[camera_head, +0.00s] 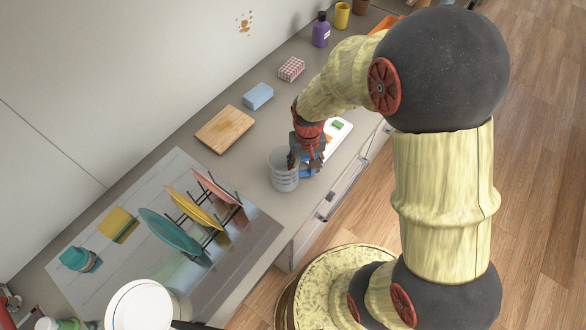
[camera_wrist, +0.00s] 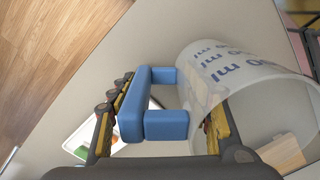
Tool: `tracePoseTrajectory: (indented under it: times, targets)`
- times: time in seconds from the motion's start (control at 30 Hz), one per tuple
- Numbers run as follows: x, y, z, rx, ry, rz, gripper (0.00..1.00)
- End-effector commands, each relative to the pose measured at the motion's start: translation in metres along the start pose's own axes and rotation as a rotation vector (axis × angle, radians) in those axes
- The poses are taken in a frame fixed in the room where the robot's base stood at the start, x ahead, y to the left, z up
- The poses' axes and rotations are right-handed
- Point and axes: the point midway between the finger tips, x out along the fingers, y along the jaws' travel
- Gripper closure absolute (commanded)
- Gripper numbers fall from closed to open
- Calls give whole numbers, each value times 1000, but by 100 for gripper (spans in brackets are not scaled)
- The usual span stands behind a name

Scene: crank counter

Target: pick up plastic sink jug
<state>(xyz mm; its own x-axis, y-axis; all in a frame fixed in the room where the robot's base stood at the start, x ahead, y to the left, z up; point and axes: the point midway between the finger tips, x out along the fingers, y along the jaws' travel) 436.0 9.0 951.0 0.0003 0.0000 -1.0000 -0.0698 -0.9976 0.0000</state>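The plastic sink jug (camera_head: 283,172) is a clear, greyish cup standing on the counter in the head view. In the wrist view the jug (camera_wrist: 232,72) shows blue printed measuring marks and a blue handle (camera_wrist: 133,104). My gripper (camera_head: 303,160) is down at the jug's handle side. In the wrist view my gripper (camera_wrist: 165,110) is open, with one finger close along the outer side of the handle and the other by the jug's wall. The handle lies between the fingers. I cannot tell whether either finger touches, or whether the right one is inside the jug.
A white board (camera_head: 338,136) with a green item lies just behind my gripper. A wooden cutting board (camera_head: 225,129), a blue sponge (camera_head: 258,96) and a dish rack with plates (camera_head: 192,209) stand nearby. The counter's front edge is close to the jug.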

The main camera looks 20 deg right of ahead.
Motion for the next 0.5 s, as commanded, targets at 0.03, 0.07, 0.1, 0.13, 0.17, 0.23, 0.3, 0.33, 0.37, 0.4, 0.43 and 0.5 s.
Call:
tracePoseTrajectory:
  times: [0.03,0.07,0.1,0.13,0.17,0.23,0.3,0.33,0.37,0.4,0.43,0.5]
  targets:
    - [0,0,0,0,0,0,55]
    - [0,0,0,0,0,0,57]
    - [0,0,0,0,0,0,59]
    - [0,0,0,0,0,0,61]
    - [0,0,0,0,0,0,63]
    - [0,0,0,0,0,0,67]
    - [0,0,0,0,-1,0,71]
    - [0,0,0,0,-1,0,73]
    - [0,0,0,0,-1,0,74]
    - [0,0,0,0,-1,0,76]
    - [0,0,0,0,-1,0,78]
    - [0,0,0,0,-1,0,82]
